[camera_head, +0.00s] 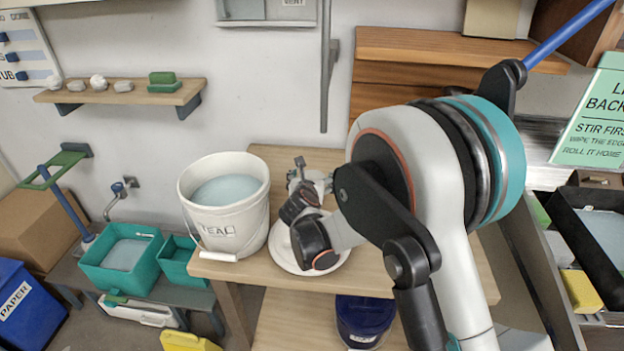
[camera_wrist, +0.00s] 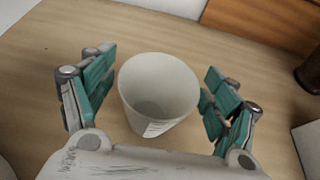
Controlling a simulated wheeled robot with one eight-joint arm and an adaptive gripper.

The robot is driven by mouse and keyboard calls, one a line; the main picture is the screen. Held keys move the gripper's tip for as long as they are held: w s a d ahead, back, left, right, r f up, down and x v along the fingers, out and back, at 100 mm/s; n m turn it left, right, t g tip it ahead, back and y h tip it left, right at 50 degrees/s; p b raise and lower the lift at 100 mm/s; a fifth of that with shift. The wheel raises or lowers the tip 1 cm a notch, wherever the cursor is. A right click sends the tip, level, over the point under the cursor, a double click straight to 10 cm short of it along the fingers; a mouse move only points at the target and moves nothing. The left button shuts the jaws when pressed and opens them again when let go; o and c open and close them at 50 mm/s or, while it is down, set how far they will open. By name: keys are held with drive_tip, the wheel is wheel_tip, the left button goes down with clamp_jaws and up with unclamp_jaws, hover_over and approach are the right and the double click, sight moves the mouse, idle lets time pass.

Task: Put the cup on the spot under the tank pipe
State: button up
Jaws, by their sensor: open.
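A plain white cup (camera_wrist: 157,95) stands upright on the wooden tabletop in the wrist view, with a small printed label low on its near side. My gripper (camera_wrist: 158,78) is open, with a teal-padded finger on each side of the cup. Gaps show between the fingers and the cup, and it is not gripped. In the head view my arm covers that part of the table, and I cannot make out the cup there. A bent metal pipe (camera_head: 114,203) comes from the wall at the left; I cannot tell whether it is the tank pipe.
A white bucket (camera_head: 223,215) labelled TEAL stands at the table's left, close to my arm. A white round plate (camera_head: 342,262) lies under the arm. Teal basins (camera_head: 103,280) sit on a low bench at left. A dark blue bucket (camera_head: 364,325) is below the table.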

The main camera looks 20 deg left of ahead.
drive_tip(key=p+v, duration=0.2)
drive_tip(key=v, duration=1)
